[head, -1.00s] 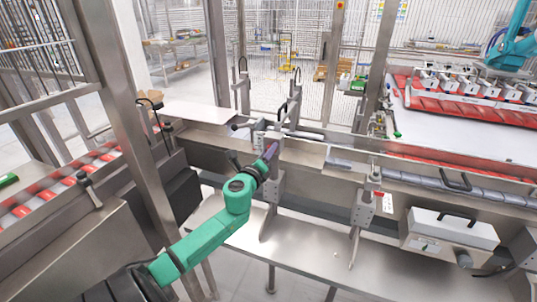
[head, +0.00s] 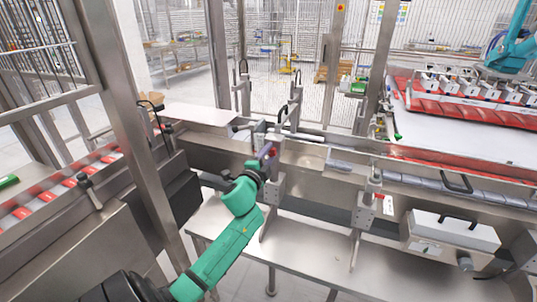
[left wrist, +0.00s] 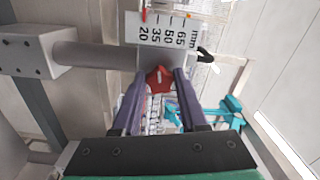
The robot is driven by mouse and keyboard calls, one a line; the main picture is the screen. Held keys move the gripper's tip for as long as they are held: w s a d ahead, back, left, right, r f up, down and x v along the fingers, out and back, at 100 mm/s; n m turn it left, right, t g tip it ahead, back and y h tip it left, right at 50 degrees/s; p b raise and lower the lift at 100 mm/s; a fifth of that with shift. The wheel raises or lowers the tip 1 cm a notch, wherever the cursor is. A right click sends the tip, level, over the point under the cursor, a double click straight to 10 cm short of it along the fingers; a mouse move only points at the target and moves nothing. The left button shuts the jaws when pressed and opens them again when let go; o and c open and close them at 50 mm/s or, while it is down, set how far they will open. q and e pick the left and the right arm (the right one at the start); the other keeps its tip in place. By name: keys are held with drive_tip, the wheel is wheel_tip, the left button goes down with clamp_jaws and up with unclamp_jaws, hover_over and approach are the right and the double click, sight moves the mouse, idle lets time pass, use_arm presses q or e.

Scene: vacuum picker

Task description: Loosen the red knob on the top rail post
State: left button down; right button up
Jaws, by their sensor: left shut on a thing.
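The red knob (left wrist: 158,80) is a small lobed knob below the white millimetre scale (left wrist: 166,31) in the left wrist view. My left gripper (left wrist: 160,76) has its two purple fingers on either side of the knob and is shut on it. In the head view my left gripper (head: 269,153) is at the top of a metal post by the rail, left of the middle. The knob is mostly hidden there by the fingers. My right gripper is in neither view.
A grey round bar (left wrist: 95,55) runs from a metal block (left wrist: 35,52) to the scale in the left wrist view. In the head view, a second post (head: 366,200) stands to the right, with a white handled box (head: 452,230) beyond it. A steel shelf (head: 310,245) lies below.

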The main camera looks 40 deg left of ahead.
use_arm(q)
drive_tip(key=n+p, duration=0.1)
drive_tip(key=n, duration=0.3)
drive_tip(key=shift+n, duration=0.4)
drive_tip(key=n+p, duration=0.1)
drive_tip(key=n, duration=0.3)
drive_tip(key=shift+n, duration=0.4)
drive_tip(key=shift+d+f, duration=0.1)
drive_tip(key=shift+c, duration=2.2)
unclamp_jaws()
drive_tip(key=shift+s+d+f, duration=0.1)
drive_tip(key=shift+s+d, duration=0.05)
drive_tip(key=shift+s, duration=0.25)
drive_tip(key=b+v, duration=0.2)
drive_tip(key=v, duration=1.1)
drive_tip(key=shift+s+d, duration=0.15)
drive_tip(key=shift+s, duration=0.15)
